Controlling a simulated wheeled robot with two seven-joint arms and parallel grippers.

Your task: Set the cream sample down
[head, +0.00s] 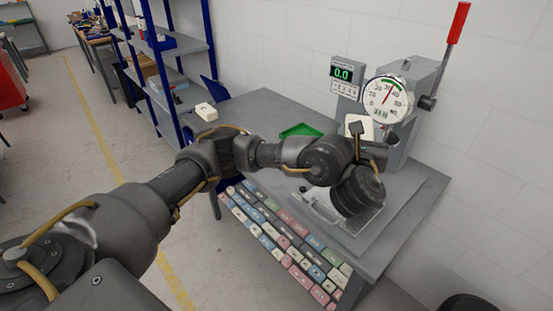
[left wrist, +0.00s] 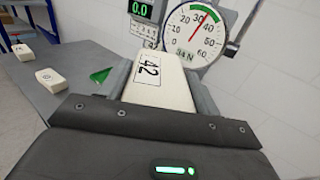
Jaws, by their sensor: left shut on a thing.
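A cream sample (left wrist: 158,84) marked 42 is between the two fingers of my left gripper (left wrist: 162,92), which is shut on it. In the head view the held cream sample (head: 351,120) shows partly behind my left gripper (head: 364,136), in front of the press dial. Whether it touches anything below cannot be told. Another cream block (head: 207,111) lies at the far left corner of the table. The left wrist view shows two cream blocks, a nearer one (left wrist: 51,79) and a farther one (left wrist: 22,51). My right gripper is not in view.
A press (head: 412,78) with a red lever (head: 457,24) and a round dial (head: 388,99) marked 34 N stands at the back right. A display (head: 343,73) reads 0.0. A green tray (head: 300,131) lies on the grey table (head: 262,107). Blue shelving (head: 160,50) stands left.

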